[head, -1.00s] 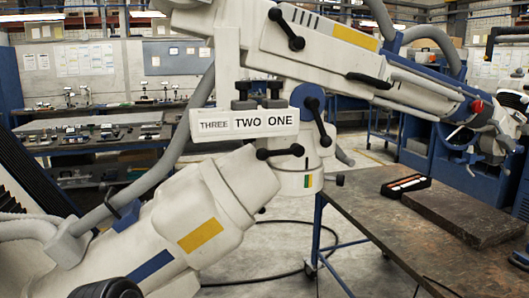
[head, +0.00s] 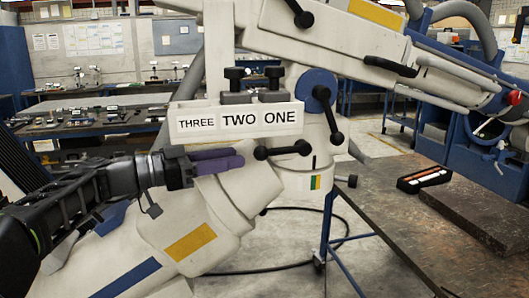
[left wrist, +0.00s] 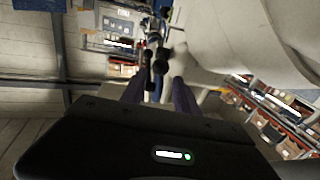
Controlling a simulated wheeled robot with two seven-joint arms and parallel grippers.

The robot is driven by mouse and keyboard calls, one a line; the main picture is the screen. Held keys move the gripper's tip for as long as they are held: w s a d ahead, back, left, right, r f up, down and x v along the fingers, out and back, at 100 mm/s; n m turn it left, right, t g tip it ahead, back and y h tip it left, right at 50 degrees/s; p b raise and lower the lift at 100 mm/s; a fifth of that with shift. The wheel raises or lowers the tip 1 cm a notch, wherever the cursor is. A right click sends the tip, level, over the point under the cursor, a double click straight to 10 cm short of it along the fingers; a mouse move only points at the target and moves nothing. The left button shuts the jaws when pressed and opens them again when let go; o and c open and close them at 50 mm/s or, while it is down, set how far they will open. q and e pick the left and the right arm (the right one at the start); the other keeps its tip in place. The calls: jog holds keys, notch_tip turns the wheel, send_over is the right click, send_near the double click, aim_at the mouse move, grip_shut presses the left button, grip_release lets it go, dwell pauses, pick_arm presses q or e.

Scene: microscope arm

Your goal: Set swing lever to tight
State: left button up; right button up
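Black ball-ended levers sit on the white microscope arm (head: 245,185). One lever (head: 283,150) lies nearly level below the "THREE TWO ONE" sign; another (head: 330,115) slants down across a blue disc, and a third (head: 299,14) is higher up. No label shows which is the swing lever. My left gripper (head: 238,160) has purple fingers pointing right, short of the level lever and not touching it. In the left wrist view its fingers (left wrist: 156,88) are apart with nothing held. A black knobbed lever (left wrist: 157,60) shows beyond and between them. My right gripper is out of view.
The sign (head: 235,121) is just above my left fingers, and the arm's white body is just below. A dark table (head: 390,215) with a small black case (head: 424,179) stands at right. Benches with parts (head: 95,125) are behind.

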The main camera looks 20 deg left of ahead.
aim_at(261, 149)
pick_arm(q)
jog(key=p+x, duration=0.2)
jog(key=x, duration=0.5)
jog(key=shift+w+p, duration=0.1)
jog(key=shift+p, duration=0.3)
jog(key=shift+w+d+f, duration=0.1)
jog(key=shift+w+d, duration=0.15)
jog(key=shift+d, duration=0.05)
jog(key=shift+c, duration=0.3)
grip_shut()
dwell(0.6)
